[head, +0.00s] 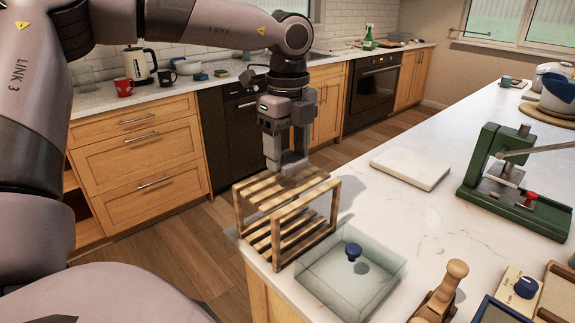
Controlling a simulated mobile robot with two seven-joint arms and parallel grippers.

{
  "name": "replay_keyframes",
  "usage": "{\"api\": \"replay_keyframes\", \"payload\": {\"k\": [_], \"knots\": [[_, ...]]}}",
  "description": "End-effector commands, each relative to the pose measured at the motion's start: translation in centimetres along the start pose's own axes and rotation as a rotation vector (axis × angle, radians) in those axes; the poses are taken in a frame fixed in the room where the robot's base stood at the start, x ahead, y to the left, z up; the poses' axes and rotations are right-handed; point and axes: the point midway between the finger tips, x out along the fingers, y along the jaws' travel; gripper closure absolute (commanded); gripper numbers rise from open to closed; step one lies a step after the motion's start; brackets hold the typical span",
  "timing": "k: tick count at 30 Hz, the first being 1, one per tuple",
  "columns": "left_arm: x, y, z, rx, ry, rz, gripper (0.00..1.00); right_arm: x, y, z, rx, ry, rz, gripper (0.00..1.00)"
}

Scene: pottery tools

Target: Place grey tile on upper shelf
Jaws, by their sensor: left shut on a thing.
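My left gripper (284,158) comes down from above over a small two-tier slatted wooden rack (262,191) at the left corner of the marble counter. It is shut on the grey tile (294,169), of which only a small part shows between and below the fingers. The tile is at the back part of the upper shelf, at or just above its slats; I cannot tell whether it touches them. The lower shelf (282,237) looks empty. My right gripper is not in view.
A clear box (330,284) with a blue-knobbed lid stands right beside the rack. A white slab (411,167) and a green press (510,190) are farther right. A wooden tool (440,292) lies near the front. Bare counter lies between the slab and box.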

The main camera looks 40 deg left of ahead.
Motion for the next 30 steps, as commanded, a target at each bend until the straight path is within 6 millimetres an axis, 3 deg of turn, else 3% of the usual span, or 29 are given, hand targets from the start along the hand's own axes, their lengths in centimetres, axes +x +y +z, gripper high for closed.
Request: {"api": "replay_keyframes", "payload": {"k": [6, 18, 19, 21, 30], "knots": [[3.2, 0.1, 0.0, 0.000, 0.002, 0.004, 0.73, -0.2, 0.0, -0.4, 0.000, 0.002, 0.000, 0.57], [3.9, 0.0, 0.0, 0.000, 0.000, 0.000, 0.73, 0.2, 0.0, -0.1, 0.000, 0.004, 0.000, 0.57], [3.8, 0.0, 0.0, 0.000, 0.001, 0.000, 0.35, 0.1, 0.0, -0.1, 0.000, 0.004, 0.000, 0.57], [3.7, 0.0, 0.0, 0.000, 0.001, 0.001, 0.16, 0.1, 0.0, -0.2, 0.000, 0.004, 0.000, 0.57], [3.6, 0.1, 0.0, 0.000, 0.001, 0.001, 0.16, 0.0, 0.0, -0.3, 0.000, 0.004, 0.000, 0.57]]}}
